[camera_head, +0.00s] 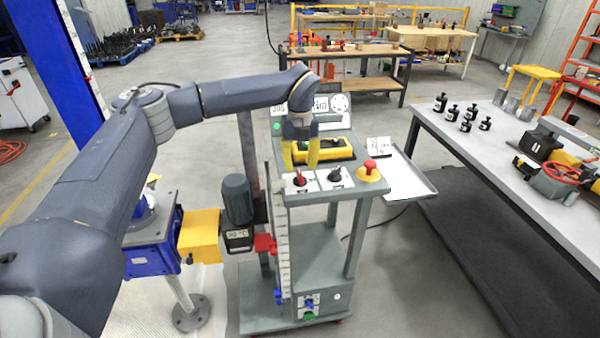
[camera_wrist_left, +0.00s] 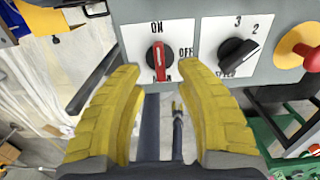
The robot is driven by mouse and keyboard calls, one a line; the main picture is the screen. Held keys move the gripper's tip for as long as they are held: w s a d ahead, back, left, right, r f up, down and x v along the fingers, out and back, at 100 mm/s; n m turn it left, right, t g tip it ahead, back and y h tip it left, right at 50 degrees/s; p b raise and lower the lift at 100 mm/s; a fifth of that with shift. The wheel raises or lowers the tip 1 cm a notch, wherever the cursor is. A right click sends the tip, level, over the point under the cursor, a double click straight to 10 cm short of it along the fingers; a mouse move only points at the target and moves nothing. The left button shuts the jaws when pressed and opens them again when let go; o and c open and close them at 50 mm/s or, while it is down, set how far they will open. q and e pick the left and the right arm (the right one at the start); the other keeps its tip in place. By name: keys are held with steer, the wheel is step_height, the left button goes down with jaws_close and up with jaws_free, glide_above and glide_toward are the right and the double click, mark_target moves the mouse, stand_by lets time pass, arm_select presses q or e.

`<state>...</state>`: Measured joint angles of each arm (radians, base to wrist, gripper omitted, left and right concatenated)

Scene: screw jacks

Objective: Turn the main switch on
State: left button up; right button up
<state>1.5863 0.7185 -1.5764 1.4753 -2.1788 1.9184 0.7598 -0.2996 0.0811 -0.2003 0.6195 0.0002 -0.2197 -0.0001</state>
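The main switch has a red handle on a black knob (camera_wrist_left: 158,62), on a white plate marked ON at the top and OFF at the right. In the left wrist view the handle stands about vertical, in line with the ON mark. The switch also shows in the head view (camera_head: 299,179) on the sloped front of the grey console. My left gripper (camera_head: 300,164) is open, its yellow fingers pointing at the plate. In the left wrist view its fingertips (camera_wrist_left: 160,74) lie on either side of the handle's lower part, apart from it. Contact is not visible. My right gripper is not in view.
A black selector knob (camera_head: 336,174) with numbers sits just right of the switch. A red-and-yellow emergency stop button (camera_head: 369,171) is further right. A yellow device (camera_head: 325,150) lies behind the fingers. A bench (camera_head: 500,165) with black jacks stands at the right.

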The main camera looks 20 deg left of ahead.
mark_target(300, 174)
arm_select(q)
step_height(300, 174, up, 8)
stand_by(0.4)
steer(key=shift+f, duration=0.1)
